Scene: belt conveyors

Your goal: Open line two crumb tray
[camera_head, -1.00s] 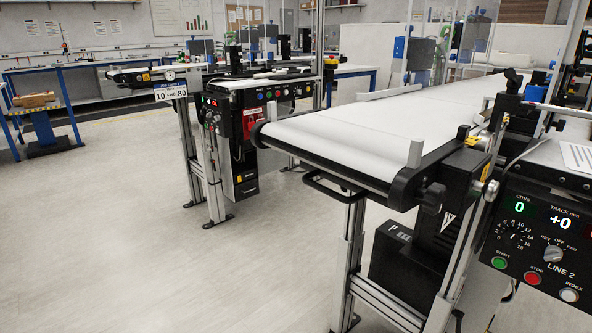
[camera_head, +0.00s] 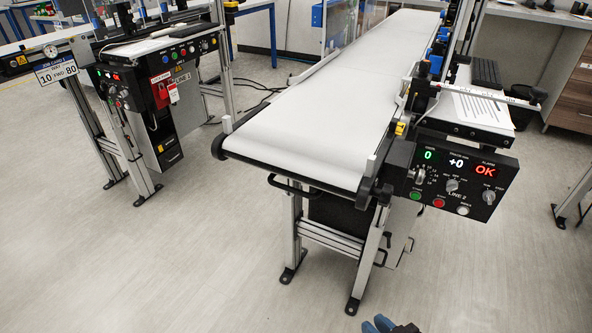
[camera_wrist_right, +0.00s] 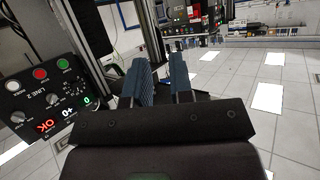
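Line 2 is the white belt conveyor (camera_head: 310,120) in the middle of the head view, with its control panel (camera_head: 458,178) on the right. A black handle (camera_head: 290,187) sits under the near end of its belt. I take it for the crumb tray's handle; the tray itself is hidden under the belt. My right gripper (camera_head: 386,325) shows at the bottom edge of the head view, low and apart from the conveyor. In the right wrist view my blue-grey fingers (camera_wrist_right: 161,78) stand apart with nothing between them. My left gripper is not in view.
The line 1 conveyor (camera_head: 160,90), with a red tag and a job card, stands at the left. Line 2's metal legs (camera_head: 290,235) stand on the floor. The floor (camera_head: 190,260) in front is clear. Drawers (camera_head: 575,100) stand at the right.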

